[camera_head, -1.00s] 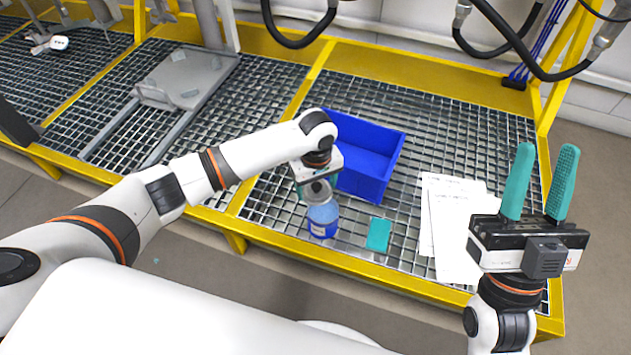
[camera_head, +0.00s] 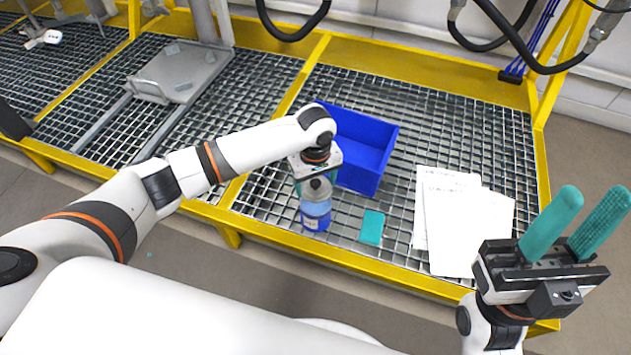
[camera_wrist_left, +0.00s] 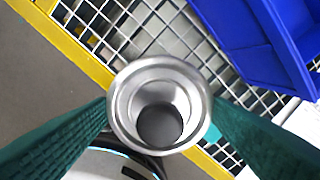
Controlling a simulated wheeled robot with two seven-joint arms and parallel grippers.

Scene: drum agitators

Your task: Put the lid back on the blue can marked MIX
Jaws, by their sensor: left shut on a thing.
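The blue can (camera_head: 315,215) stands on the metal grating near the front yellow rail, with a pale label band; any lettering is too small to read. My left gripper (camera_head: 317,187) is directly above it, shut on a round grey metal lid (camera_head: 316,188). In the left wrist view the lid (camera_wrist_left: 158,105) shows as a stepped ring with a dark centre, between the two green fingers. The lid hides the can's mouth, so I cannot tell whether they touch. My right gripper (camera_head: 586,228) is open and empty at the right, its teal fingers pointing up.
A blue open bin (camera_head: 362,148) stands right behind the can and left gripper. A teal block (camera_head: 372,227) lies just right of the can. White papers (camera_head: 462,215) lie further right. A grey plate fixture (camera_head: 180,72) is at the left. Dark hoses hang at the back.

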